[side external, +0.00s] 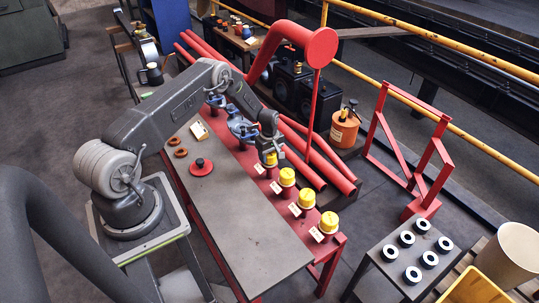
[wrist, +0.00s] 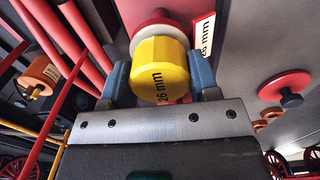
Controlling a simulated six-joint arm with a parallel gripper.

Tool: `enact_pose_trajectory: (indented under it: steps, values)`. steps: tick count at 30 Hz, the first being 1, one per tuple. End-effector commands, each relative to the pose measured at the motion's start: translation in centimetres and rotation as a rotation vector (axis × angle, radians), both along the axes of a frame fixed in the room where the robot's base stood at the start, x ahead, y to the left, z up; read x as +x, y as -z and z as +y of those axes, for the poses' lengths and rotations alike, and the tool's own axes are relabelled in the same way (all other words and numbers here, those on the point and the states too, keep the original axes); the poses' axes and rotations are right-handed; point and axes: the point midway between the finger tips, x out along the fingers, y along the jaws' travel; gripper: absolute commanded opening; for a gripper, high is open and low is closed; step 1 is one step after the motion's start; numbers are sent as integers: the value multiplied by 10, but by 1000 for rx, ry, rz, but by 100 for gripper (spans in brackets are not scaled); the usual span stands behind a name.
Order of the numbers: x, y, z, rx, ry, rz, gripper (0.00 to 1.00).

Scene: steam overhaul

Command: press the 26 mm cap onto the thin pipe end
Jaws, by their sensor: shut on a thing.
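My gripper (side external: 268,152) is over the near red bench, its blue fingers (wrist: 160,82) shut on the sides of a yellow cap (wrist: 160,70) marked "26 mm". The cap also shows under the gripper in the side view (side external: 270,160). Directly behind it in the wrist view are a white ring (wrist: 163,27) and a red base (wrist: 155,17); I cannot tell whether the cap touches the ring. A "26 mm" label (wrist: 205,35) lies beside it. Red pipes (side external: 340,180) lie beyond the bench; I cannot tell which end is the thin one.
Several other yellow caps (side external: 306,199) stand in a row with labels along the bench's right edge. A red disc with a dark knob (side external: 201,166) and brown rings (side external: 178,141) lie on the grey top (side external: 235,225). An orange canister (side external: 344,130) stands beyond the pipes.

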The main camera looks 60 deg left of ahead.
Motion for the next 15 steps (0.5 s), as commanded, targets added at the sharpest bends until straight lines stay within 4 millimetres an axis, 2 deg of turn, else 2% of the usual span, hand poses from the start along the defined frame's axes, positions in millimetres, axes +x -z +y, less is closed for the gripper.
enact_pose_trajectory:
  steps: [11,12,15]
  values:
    - [0,2,0,0,0,0,33]
    - [0,2,0,0,0,0,56]
    - [0,2,0,0,0,0,66]
